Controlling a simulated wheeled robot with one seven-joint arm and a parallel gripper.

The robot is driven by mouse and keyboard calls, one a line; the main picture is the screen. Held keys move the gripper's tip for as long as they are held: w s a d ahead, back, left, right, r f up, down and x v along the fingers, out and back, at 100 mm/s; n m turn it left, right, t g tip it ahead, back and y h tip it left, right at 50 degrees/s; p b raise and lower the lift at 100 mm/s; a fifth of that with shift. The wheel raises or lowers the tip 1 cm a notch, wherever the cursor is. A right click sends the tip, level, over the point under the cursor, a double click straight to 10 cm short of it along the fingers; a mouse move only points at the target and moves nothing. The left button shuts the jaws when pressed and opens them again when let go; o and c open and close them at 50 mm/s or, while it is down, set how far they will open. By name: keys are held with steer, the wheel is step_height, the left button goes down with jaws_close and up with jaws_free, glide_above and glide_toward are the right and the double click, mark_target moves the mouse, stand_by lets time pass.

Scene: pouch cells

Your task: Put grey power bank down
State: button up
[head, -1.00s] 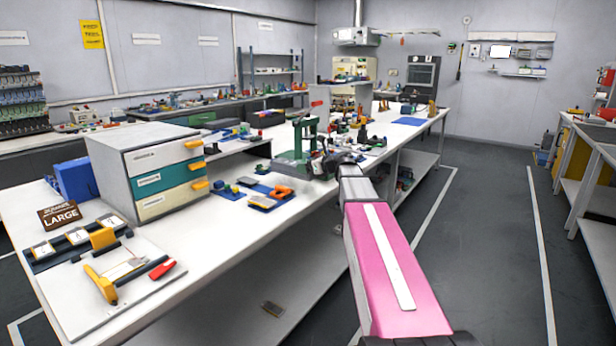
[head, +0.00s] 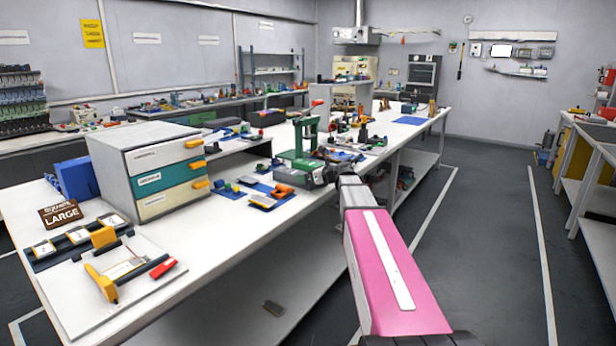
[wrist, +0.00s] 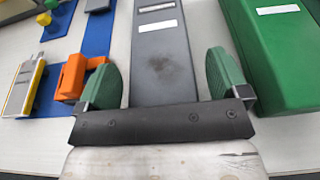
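My gripper (wrist: 165,78) shows in the wrist view with its two green finger pads apart. A long, flat grey block with white labels (wrist: 162,45), which looks like the grey power bank, lies between the pads. A narrow gap shows on each side of it, and its near end is hidden behind the gripper's black palm. In the head view my gripper (head: 318,176) is low over the white workbench (head: 225,265), beside the green press (head: 305,138). The grey block cannot be made out clearly there.
An orange clamp (wrist: 72,78) stands close to the left pad, by a blue mat (wrist: 94,42) and a pouch cell (wrist: 22,88). A large green block with a white label (wrist: 270,50) is close on the right. A drawer unit (head: 150,170) stands further left.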

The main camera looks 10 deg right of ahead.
steer(key=shift+r, duration=0.1)
steer(key=v, duration=1.2)
